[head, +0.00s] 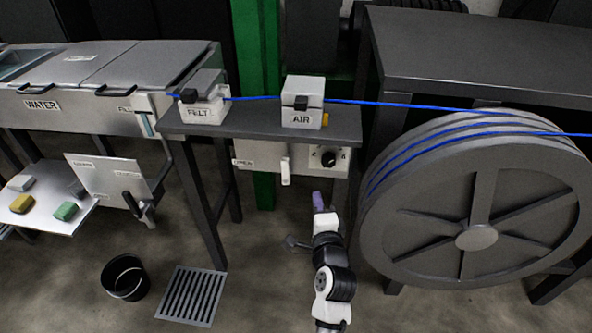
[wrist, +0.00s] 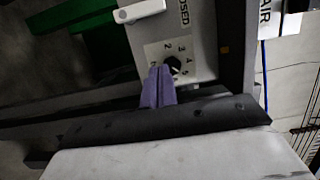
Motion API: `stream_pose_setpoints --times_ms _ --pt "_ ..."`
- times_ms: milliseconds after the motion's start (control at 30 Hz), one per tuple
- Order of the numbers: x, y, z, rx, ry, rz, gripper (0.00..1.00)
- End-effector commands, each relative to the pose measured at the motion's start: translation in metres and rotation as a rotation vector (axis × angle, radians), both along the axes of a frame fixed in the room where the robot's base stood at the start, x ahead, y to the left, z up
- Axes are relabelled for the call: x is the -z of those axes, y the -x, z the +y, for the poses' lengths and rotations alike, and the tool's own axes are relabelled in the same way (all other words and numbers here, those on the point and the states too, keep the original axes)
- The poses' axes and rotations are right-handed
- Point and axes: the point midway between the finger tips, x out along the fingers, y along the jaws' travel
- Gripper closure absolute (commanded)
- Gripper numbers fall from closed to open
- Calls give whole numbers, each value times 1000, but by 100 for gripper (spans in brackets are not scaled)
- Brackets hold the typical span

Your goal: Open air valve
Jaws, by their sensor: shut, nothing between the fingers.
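A grey panel (head: 305,164) hangs under the small dark table and carries a white lever (head: 285,169) pointing down. An OPEN label (head: 243,162) is to its left. The lever also shows at the top of the wrist view (wrist: 139,11), with a CLOSED label (wrist: 184,14) beside it. A black numbered dial (head: 329,158) sits right of the lever; the wrist view shows it (wrist: 173,66) just past my fingertips. My gripper (head: 318,201) has purple fingers, shut and empty, below the panel. In the wrist view the fingers (wrist: 158,88) overlap the dial plate's edge; I cannot tell whether they touch it.
The AIR box (head: 302,102) and FELT box (head: 204,105) stand on the table (head: 255,124), with a blue cable (head: 350,102) running through. A large cable reel (head: 476,195) stands close on the right. A bucket (head: 125,279) and floor grate (head: 192,296) are lower left.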

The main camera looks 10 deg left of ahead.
Motion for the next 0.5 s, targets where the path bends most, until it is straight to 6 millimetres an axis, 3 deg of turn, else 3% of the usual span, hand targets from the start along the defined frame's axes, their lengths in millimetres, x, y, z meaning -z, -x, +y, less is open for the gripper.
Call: stream_pose_setpoints --times_ms 333,500 --pt "-1 -3 1 -1 1 -2 100" --pt "-4 -23 7 -3 1 -3 100"
